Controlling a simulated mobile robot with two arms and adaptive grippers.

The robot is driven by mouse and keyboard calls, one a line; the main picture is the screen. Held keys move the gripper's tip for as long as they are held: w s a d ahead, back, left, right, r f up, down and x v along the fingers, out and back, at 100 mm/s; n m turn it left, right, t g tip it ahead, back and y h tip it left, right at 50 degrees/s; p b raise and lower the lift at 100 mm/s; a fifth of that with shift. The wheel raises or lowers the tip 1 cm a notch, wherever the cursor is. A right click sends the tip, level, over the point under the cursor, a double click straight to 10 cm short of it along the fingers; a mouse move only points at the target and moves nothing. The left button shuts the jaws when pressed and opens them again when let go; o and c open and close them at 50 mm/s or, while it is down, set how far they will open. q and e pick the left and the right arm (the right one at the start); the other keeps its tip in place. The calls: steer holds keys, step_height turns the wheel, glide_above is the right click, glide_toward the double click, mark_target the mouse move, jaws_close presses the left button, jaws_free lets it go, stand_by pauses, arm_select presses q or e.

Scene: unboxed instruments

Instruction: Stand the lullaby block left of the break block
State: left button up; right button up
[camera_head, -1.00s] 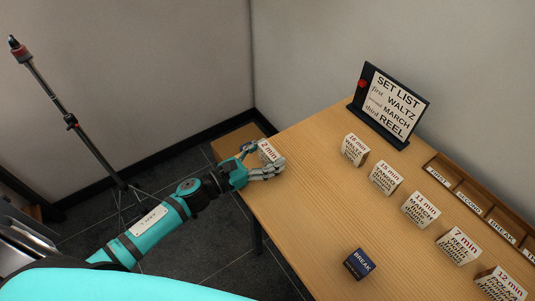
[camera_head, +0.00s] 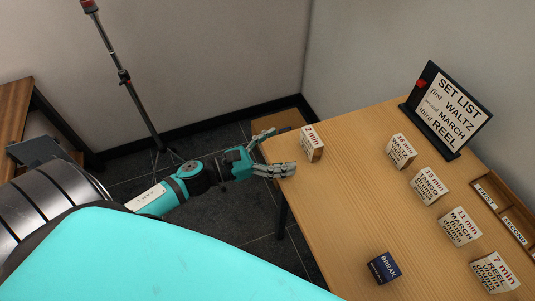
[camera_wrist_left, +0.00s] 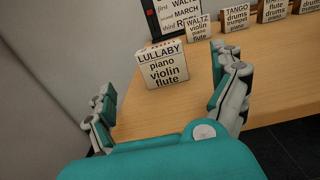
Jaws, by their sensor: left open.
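The lullaby block (camera_head: 312,143) is white with a brown side and stands upright near the far left corner of the table. In the left wrist view its face (camera_wrist_left: 164,68) reads LULLABY, piano, violin, flute. My left gripper (camera_head: 277,152) is open and empty at the table's left edge, just left of the block. In the left wrist view the block stands beyond the spread fingers (camera_wrist_left: 167,92), apart from them. The dark blue break block (camera_head: 383,268) stands near the front of the table. My right gripper is out of view.
Several white blocks, such as the waltz block (camera_head: 401,152) and the tango block (camera_head: 429,186), stand in a row on the right. A set list sign (camera_head: 447,108) and a slotted wooden rack (camera_head: 505,215) are behind them. The table (camera_head: 345,205) is bare between lullaby and break blocks.

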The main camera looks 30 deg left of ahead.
arm_select(q)
steer(key=shift+v, duration=1.7)
